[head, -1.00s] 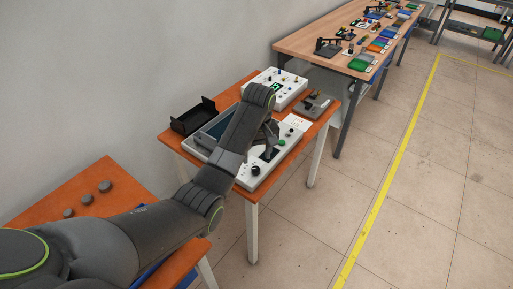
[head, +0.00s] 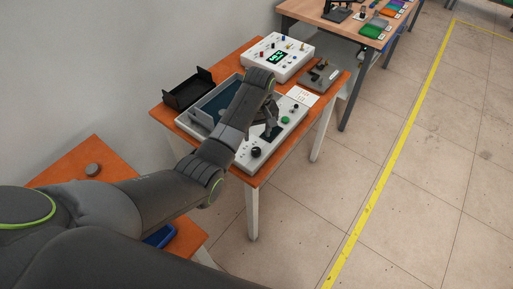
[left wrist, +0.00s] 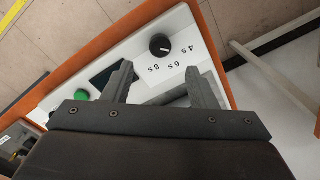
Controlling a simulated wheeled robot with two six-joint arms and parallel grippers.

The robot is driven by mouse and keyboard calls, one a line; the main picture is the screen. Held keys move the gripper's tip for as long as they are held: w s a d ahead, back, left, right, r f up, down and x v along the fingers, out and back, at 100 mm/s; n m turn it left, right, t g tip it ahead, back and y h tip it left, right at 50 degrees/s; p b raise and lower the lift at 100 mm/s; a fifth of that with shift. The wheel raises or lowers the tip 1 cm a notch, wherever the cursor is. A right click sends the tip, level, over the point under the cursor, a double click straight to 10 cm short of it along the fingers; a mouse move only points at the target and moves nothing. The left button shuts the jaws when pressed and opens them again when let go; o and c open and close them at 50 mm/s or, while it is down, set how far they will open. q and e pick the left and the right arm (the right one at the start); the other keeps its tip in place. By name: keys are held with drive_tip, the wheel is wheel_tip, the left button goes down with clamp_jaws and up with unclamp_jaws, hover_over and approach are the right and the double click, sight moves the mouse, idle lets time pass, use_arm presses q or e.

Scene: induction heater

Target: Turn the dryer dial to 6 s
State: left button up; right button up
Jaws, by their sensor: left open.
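The black dial (head: 256,152) sits on the near end of the white dryer panel (head: 247,165) on the small orange table. In the left wrist view, the dial (left wrist: 160,45) stands beyond the fingertips, next to upside-down labels 4 s, 6 s and 8 s (left wrist: 168,64). Which label it points to is too small to tell. My left gripper (left wrist: 161,72) is open, with empty space between its fingers, and is apart from the dial. In the head view, my left gripper (head: 270,131) hangs over the panel, partly hidden by its own arm. My right gripper is not in view.
A green button (head: 285,120) is on the same panel. A black tray (head: 188,92), a white box with a green display (head: 279,57) and a grey fixture (head: 320,75) share the table. Open floor lies to the right.

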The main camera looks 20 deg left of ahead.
sight(257, 150)
use_arm(q)
wheel_tip(257, 150, down, 4)
drive_tip(key=shift+s+r, duration=0.15)
wheel_tip(257, 150, down, 4)
drive_tip(key=shift+a+r, duration=0.1)
drive_tip(key=shift+r, duration=0.1)
drive_tip(key=shift+f, duration=0.4)
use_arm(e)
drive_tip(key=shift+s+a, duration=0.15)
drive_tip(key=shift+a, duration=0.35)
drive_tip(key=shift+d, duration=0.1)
